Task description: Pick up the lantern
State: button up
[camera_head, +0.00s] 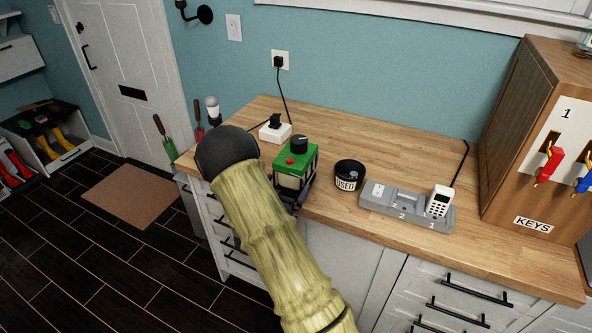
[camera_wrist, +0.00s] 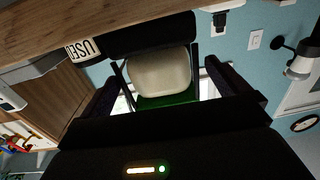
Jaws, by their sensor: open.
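The likely lantern (camera_head: 295,167) is a small boxy thing with a green top, a red button, a black knob and a pale body. It stands upright near the front edge of the wooden counter, partly behind my arm. In the wrist view the lantern (camera_wrist: 158,76) appears upside down, with a cream face and a green part. My gripper (camera_wrist: 165,78) is open, with one dark finger on each side of the lantern. Contact between fingers and lantern cannot be told. In the head view my arm mostly hides the gripper.
A round black "USED" tin (camera_head: 349,177) stands just right of the lantern. A grey dock (camera_head: 407,204) with a white phone (camera_head: 440,201) lies further right, before the wooden key cabinet (camera_head: 520,150). A white power block (camera_head: 275,131) with a plug sits behind the lantern.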

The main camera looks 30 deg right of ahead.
jog(key=shift+w+d+r, duration=0.1)
jog(key=shift+w+d, duration=0.1)
jog(key=shift+d, duration=0.1)
jog(key=shift+p+x, duration=0.95)
jog(key=shift+x, duration=1.15)
jog(key=shift+d, duration=0.1)
jog(key=shift+r, duration=0.1)
jog(key=c, duration=1.5)
